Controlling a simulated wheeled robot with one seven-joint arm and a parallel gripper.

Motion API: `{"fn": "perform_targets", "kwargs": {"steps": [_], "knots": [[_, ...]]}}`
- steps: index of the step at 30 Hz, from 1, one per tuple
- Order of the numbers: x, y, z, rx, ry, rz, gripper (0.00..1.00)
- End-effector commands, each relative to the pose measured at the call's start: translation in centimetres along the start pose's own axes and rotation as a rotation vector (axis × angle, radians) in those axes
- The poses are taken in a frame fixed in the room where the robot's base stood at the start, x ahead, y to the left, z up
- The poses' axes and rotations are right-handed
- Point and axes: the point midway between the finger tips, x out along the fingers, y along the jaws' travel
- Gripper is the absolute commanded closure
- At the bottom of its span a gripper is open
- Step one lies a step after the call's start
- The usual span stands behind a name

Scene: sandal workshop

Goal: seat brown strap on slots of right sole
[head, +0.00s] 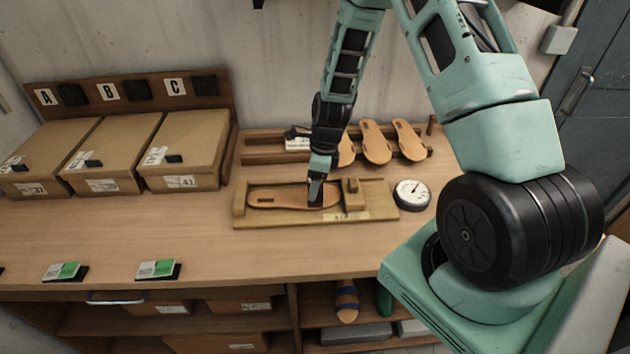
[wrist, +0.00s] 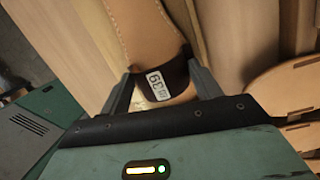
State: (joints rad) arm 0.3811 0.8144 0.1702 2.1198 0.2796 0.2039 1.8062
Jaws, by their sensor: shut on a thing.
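A tan sole (head: 275,198) lies flat in a wooden fixture (head: 242,214) on the bench. My gripper (head: 316,196) points down over the right part of this sole. In the wrist view, my gripper (wrist: 163,82) is shut on a dark brown strap (wrist: 181,74) with a white size label, one finger on each side. The strap lies across the sole (wrist: 143,35), which runs on beyond it. The slots are hidden under the strap and fingers, so I cannot tell whether the strap ends are in them.
A wooden rack (head: 262,158) with several tan soles stands behind the fixture. A round dial gauge (head: 412,194) sits right of it. Lidded boxes (head: 185,145) marked A, B and C stand at the left. The bench front (head: 210,235) is mostly clear.

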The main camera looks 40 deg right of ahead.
Motion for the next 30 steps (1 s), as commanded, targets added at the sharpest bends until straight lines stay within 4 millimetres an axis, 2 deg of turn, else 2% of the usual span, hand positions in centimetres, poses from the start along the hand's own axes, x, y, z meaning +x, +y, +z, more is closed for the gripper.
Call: {"fn": "perform_targets", "kwargs": {"steps": [23,24,26,30], "knots": [[0.73,-0.05,-0.11,0.000,0.000,0.000,0.53],[0.69,-0.05,-0.10,0.000,0.000,0.000,0.29],[0.68,-0.05,-0.10,0.000,0.000,0.000,0.12],[0.67,-0.05,-0.10,0.000,0.000,0.000,0.11]]}}
